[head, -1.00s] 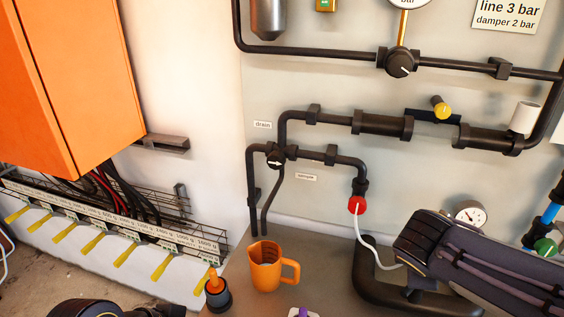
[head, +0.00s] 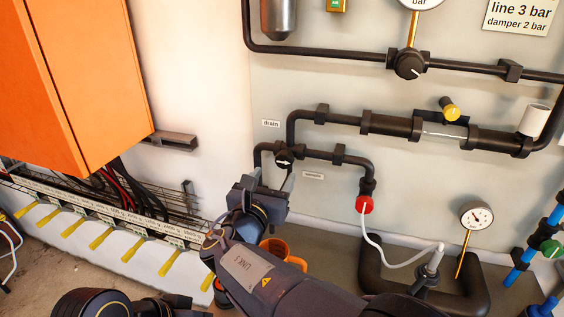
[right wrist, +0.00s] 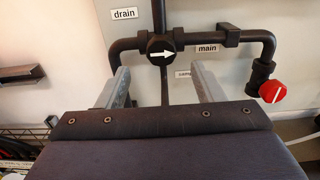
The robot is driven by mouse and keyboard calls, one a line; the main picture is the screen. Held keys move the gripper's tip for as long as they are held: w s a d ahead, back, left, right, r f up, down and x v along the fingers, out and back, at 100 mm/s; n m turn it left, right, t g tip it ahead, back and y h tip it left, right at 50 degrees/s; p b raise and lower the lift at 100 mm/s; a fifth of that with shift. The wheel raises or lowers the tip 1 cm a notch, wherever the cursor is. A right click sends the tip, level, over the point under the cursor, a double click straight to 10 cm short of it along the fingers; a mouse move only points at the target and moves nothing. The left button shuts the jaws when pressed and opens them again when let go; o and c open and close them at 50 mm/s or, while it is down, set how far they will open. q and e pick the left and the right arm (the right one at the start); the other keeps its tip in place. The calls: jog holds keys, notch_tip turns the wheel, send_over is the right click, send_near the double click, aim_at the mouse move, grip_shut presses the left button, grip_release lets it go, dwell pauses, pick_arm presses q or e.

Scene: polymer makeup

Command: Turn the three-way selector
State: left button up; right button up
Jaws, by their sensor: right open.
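The three-way selector (head: 284,156) is a small black round knob on the dark pipe junction. In the right wrist view the knob (right wrist: 161,50) bears a white arrow pointing right, toward the "main" label (right wrist: 207,49). The "drain" label (right wrist: 124,14) is at its upper left; another label (right wrist: 183,73) below it is partly hidden by a finger. My right gripper (head: 277,177) is open and empty just in front of and below the knob. In the right wrist view its fingers (right wrist: 160,78) stand apart to either side below the knob, apparently not touching it. My left gripper is not seen.
An orange jug (head: 290,257) stands on the bench, partly hidden by my right arm. A gauge (head: 476,216) stands farther right. An orange cabinet (head: 70,85) is at left.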

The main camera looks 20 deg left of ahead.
aim_at(283, 162)
jog(key=w+p, duration=0.1)
jog(key=w, duration=0.6)
jog(key=shift+d+p, duration=0.15)
jog(key=shift+p, duration=0.2)
